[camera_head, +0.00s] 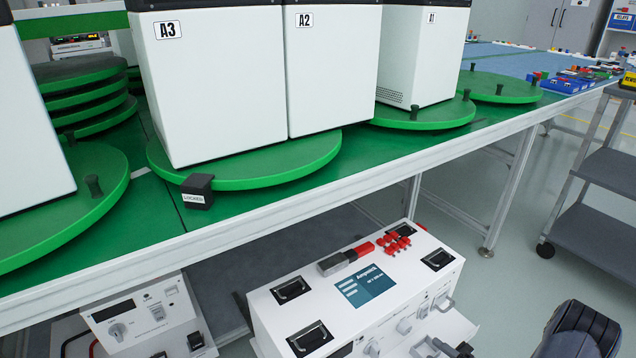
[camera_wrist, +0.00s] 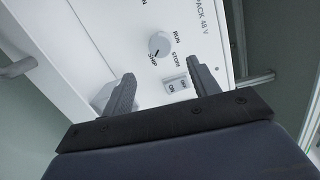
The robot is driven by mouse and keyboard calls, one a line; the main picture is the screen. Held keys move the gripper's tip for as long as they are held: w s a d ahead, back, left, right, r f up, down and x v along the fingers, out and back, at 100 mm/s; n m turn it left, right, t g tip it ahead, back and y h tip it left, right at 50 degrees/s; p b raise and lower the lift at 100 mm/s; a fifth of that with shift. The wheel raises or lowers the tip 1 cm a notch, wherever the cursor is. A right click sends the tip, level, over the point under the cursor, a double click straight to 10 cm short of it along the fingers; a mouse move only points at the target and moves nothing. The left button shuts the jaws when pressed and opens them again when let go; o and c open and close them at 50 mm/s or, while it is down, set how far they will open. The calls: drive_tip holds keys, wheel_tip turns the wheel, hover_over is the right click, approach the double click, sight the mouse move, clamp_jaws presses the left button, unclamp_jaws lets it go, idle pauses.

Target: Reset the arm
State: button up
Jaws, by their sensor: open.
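My gripper (camera_wrist: 161,72) shows in the wrist view with its two dark fingers apart and nothing between the tips. Beyond it is a white panel (camera_wrist: 205,32), lettered in part "PACK 48 V". A round knob (camera_wrist: 160,44) with marks such as "RUN", "STOR" and "SHIP" sits beyond the gap. A white rocker switch (camera_wrist: 178,85) shows between the fingers. I cannot tell whether the fingers touch the panel.
A white unit (camera_head: 410,290) with red parts on top stands below the green-topped table (camera_head: 230,208). Green turntables (camera_head: 260,170) carry tall white boxes (camera_head: 330,60) marked A1, A2 and A3. A black "LOCKED" block (camera_head: 197,190) sits at one turntable's edge. A grey cart (camera_head: 600,180) stands right.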

sight(408, 330)
drive_tip(key=b+x, duration=0.2)
drive_tip(key=x, duration=0.6)
drive_tip(key=shift+w+a, duration=0.2)
drive_tip(key=shift+w, duration=0.1)
drive_tip(key=shift+s+n, duration=0.1)
drive_tip(key=shift+n, duration=0.7)
drive_tip(key=n, duration=0.3)
drive_tip(key=shift+r+h, duration=0.1)
drive_tip(key=shift+h, duration=0.3)
drive_tip(key=n, duration=0.5)
drive_tip(key=shift+s+a+n+h, duration=0.1)
drive_tip(key=shift+n+h, duration=0.2)
drive_tip(key=n+t, duration=0.1)
drive_tip(key=n, duration=0.4)
drive_tip(key=shift+a+h, duration=0.1)
drive_tip(key=shift+h, duration=0.3)
drive_tip(key=shift+s+n+t+p, duration=0.1)
drive_tip(key=shift+n+t+p, duration=0.4)
drive_tip(key=shift+n, duration=1.8)
